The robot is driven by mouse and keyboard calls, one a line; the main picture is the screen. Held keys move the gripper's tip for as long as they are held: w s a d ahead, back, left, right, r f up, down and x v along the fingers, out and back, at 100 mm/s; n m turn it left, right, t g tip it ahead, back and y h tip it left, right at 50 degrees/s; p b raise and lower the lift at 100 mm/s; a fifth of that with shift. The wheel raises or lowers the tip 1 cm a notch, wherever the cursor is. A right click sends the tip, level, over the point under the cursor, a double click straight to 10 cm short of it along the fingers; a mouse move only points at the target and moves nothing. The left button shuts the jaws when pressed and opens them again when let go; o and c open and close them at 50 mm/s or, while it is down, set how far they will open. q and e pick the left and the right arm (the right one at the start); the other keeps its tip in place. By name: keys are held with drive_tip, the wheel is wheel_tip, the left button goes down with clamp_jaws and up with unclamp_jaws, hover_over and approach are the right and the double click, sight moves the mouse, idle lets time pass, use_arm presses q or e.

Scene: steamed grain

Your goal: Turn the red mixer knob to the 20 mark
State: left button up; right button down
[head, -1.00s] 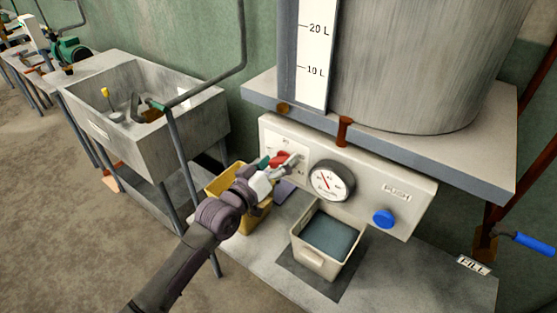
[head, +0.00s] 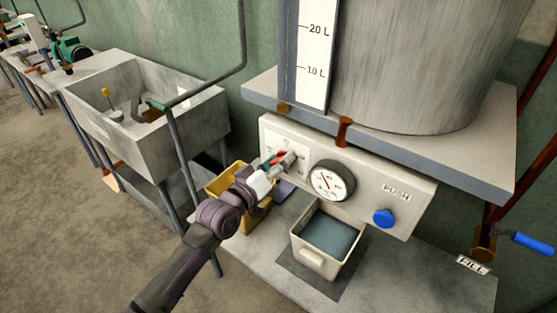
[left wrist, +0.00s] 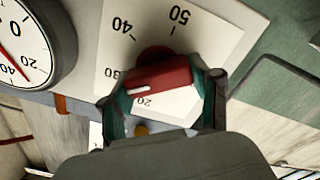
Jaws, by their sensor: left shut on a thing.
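The red mixer knob (head: 281,156) sits on a white dial plate on the machine's front panel. In the left wrist view the knob (left wrist: 160,77) lies between the two green-padded fingers of my left gripper (left wrist: 164,96), which is shut on it. The white pointer line on the knob points left and slightly down in that view, close to the 30 and 20 figures. The 40 and 50 figures show above the knob; the 20 figure is partly covered. In the head view my left gripper (head: 274,168) reaches the knob from the lower left and hides part of the dial.
A round gauge (head: 332,180) is just right of the knob. A blue push button (head: 384,218) is farther right. A blue-handled lever (head: 532,243) is at the right edge.

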use_arm(q)
drive_tip(key=n+p, duration=0.1)
drive_tip(key=n, duration=0.5)
drive_tip(key=shift+a+f, duration=0.1)
drive_tip(key=shift+f, duration=0.05)
drive_tip(key=shift+f+n, duration=0.15)
drive_tip(key=shift+n, duration=1.95)
drive_tip(key=shift+p, duration=0.3)
drive_tip(key=o, duration=1.2)
drive_tip(key=shift+c, duration=0.2)
drive_tip(key=v, duration=1.2)
